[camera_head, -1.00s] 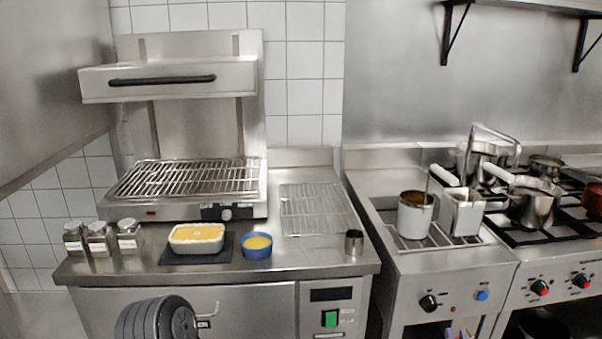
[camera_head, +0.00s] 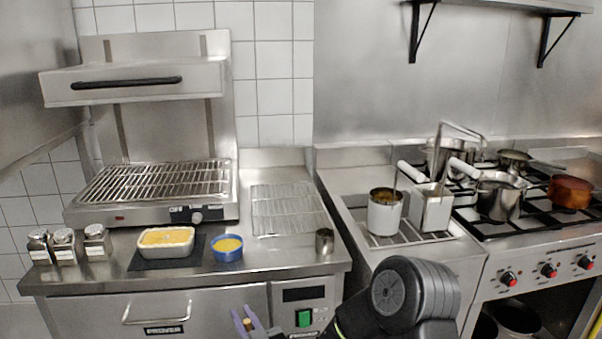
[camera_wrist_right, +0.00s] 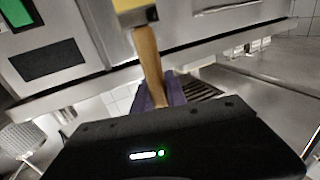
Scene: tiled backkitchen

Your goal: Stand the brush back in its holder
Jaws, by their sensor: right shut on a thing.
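The brush shows in the right wrist view, with a wooden handle (camera_wrist_right: 148,65), a metal ferrule and pale yellow bristles at the top edge. My right gripper (camera_head: 244,319) has purple fingers shut on the handle. In the head view it is at the bottom edge, in front of the counter's drawer fronts, and only a small tan bit of the brush shows between the fingers. A small open metal cup (camera_head: 325,241), which looks like the holder, stands upright near the counter's front right corner. The gripper is below and left of it in the picture, apart from it. My left gripper is out of view.
A blue bowl (camera_head: 227,248) and a baking dish (camera_head: 166,242) on a dark mat stand left of the cup. A wire rack (camera_head: 287,209) lies behind it. A pot (camera_head: 385,212) stands on the right-hand unit. The counter around the cup is clear.

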